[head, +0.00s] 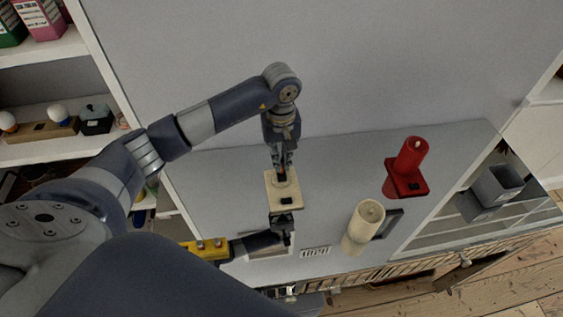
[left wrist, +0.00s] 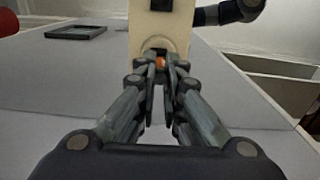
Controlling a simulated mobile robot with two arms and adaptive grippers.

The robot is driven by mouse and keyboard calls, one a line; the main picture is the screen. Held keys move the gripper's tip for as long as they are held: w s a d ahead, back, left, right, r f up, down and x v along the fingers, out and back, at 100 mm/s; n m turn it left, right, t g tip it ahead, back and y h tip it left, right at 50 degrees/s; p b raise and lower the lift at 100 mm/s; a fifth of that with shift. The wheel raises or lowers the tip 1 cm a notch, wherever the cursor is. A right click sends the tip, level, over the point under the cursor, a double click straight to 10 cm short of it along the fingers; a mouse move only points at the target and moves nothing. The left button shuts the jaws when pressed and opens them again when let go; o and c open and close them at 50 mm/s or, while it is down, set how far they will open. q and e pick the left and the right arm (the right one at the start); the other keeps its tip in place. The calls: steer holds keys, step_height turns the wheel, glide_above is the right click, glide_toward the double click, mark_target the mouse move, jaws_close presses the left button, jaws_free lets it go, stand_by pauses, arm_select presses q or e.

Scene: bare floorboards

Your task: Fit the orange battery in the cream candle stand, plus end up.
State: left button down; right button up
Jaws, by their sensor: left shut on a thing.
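The cream candle stand (head: 271,188) is on the grey top, near its middle; its cream face fills the top middle of the left wrist view (left wrist: 146,28). My left gripper (head: 281,172) points down at the stand's far part. It is shut on the orange battery (left wrist: 160,63), of which only a small orange bit shows between the fingertips. The fingertips are at the stand's round socket (left wrist: 160,43). I cannot tell how deep the battery sits or which end is up. A dark jaw-like shape, seemingly my right gripper (head: 285,222), is at the stand's near edge; its jaws are unclear.
A red candle on a red stand (head: 414,160) stands to the right. A cream candle (head: 362,228) stands nearer, beside a dark frame (head: 388,223). The far middle of the top is clear.

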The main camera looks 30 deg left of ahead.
mark_target(282, 165)
arm_select(q)
steer(key=shift+w+f, duration=0.2)
step_height(282, 165, down, 3)
steer(key=shift+f+p, duration=0.1)
steer(key=shift+p, duration=0.8)
steer(key=shift+a, duration=0.1)
arm_select(e)
steer(key=shift+a+r, duration=0.2)
steer(key=shift+r, duration=0.7)
steer(key=shift+a, duration=0.1)
arm_select(q)
steer(key=shift+f, duration=0.15)
steer(key=c, duration=1.7)
jaws_free()
arm_select(e)
steer(key=shift+s+a+f, duration=0.1)
steer(key=shift+a+f, duration=0.1)
steer(key=shift+d, duration=0.1)
